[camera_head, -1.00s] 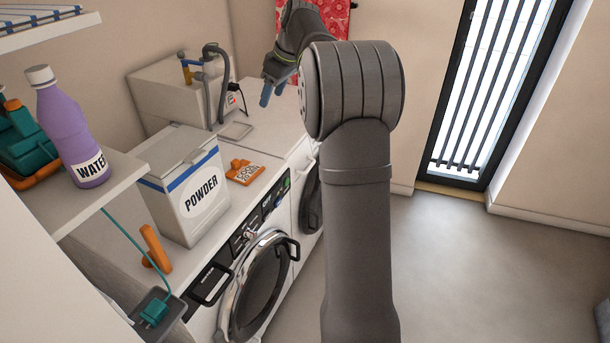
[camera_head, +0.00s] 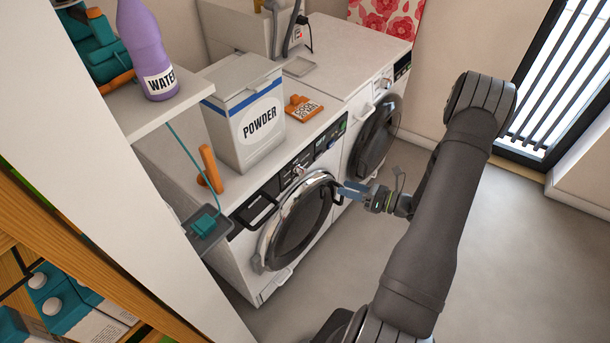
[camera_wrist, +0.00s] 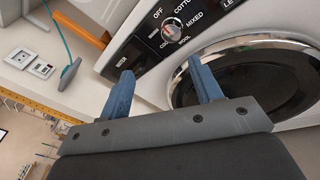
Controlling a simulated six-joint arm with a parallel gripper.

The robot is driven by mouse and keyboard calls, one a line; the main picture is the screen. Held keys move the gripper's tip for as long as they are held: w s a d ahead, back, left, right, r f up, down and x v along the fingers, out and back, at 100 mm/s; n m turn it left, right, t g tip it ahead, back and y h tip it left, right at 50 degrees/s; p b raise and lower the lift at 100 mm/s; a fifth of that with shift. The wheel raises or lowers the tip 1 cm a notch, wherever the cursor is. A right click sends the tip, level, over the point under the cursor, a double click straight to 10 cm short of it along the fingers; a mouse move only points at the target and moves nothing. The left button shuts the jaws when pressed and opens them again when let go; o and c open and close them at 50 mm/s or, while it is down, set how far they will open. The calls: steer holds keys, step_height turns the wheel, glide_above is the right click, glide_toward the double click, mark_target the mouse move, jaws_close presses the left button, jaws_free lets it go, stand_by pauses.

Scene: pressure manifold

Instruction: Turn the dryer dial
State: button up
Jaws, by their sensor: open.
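Two white front-loading machines stand side by side. The near machine (camera_head: 236,258) has a silver-ringed door and a black control panel with a dial (camera_head: 299,170). In the wrist view this dial (camera_wrist: 171,25) is marked OFF, MIXED and WOOL among others. The far machine (camera_head: 357,126) has a dark round door and a small light knob (camera_head: 384,83) by its panel. I cannot read which machine is the dryer. My gripper (camera_head: 352,190) is open and empty, in front of the near machine's door by its right edge. Its blue fingers (camera_wrist: 161,68) point towards the panel, apart from the dial.
A shelf (camera_head: 183,108) holds a purple WATER bottle (camera_head: 146,50). Open floor (camera_head: 500,255) lies to the right.

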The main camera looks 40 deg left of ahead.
step_height(320, 180, down, 2)
steer(key=s+d+m+t+y, duration=0.1)
steer(key=s+d+m+t, duration=0.15)
steer(key=m, duration=0.45)
steer(key=t, duration=0.1)
glide_toward(304, 175)
steer(key=a, duration=0.9)
steer(key=shift+s+a+r, duration=0.2)
steer(key=shift+s+a, duration=0.05)
steer(key=shift+s, duration=0.15)
steer(key=shift+c, duration=0.5)
steer(key=c, duration=0.9)
